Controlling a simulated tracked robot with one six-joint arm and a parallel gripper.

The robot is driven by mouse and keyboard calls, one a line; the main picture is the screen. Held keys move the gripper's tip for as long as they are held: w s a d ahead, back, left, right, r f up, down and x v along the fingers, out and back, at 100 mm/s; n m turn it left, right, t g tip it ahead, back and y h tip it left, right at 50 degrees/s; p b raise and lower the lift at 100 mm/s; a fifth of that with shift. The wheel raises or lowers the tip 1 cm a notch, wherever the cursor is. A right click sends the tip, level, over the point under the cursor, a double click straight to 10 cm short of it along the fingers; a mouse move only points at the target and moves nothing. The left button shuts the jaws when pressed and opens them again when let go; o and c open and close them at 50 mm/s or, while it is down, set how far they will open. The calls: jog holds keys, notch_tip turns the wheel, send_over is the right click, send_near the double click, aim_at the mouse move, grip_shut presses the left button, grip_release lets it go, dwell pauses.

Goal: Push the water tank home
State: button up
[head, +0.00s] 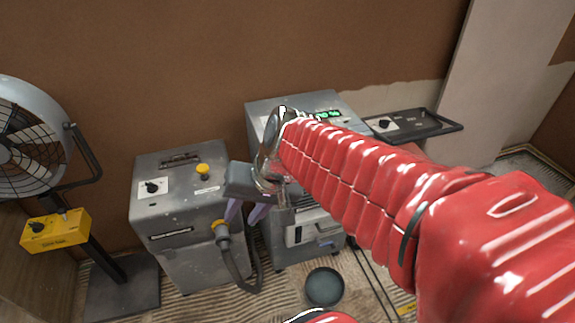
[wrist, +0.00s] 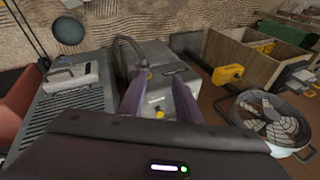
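The water tank (head: 313,232) is a light grey box with a dark slot, low in the front of the grey machine with a green display (head: 262,112). It also shows in the wrist view (wrist: 74,78), at the upper left, and seems to stand out a little from the machine's front. How far out it sits I cannot tell exactly. My gripper (head: 244,214) is left of the tank, pointing down, with its purple fingers apart and nothing between them. In the wrist view the fingers (wrist: 158,82) are over the neighbouring grey machine, clear of the tank.
The second grey machine (head: 180,262), with a yellow knob and hose, stands close on the left. A fan (head: 30,130) with a yellow box (head: 56,231) is farther left. A dark round bowl (head: 323,287) lies on the floor before the tank. A black-handled unit (head: 415,124) is at right.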

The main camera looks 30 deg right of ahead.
jog(key=s+d+r+n+t+h, duration=0.1)
jog(key=s+d+r+n+h, duration=0.1)
jog(key=s, duration=0.4)
jog(key=shift+d+r+n+t+h, duration=0.3)
jog(key=shift+r+n+h, duration=0.4)
jog(key=shift+r+n, duration=0.5)
jog(key=shift+f, duration=0.15)
jog(key=shift+a, duration=0.1)
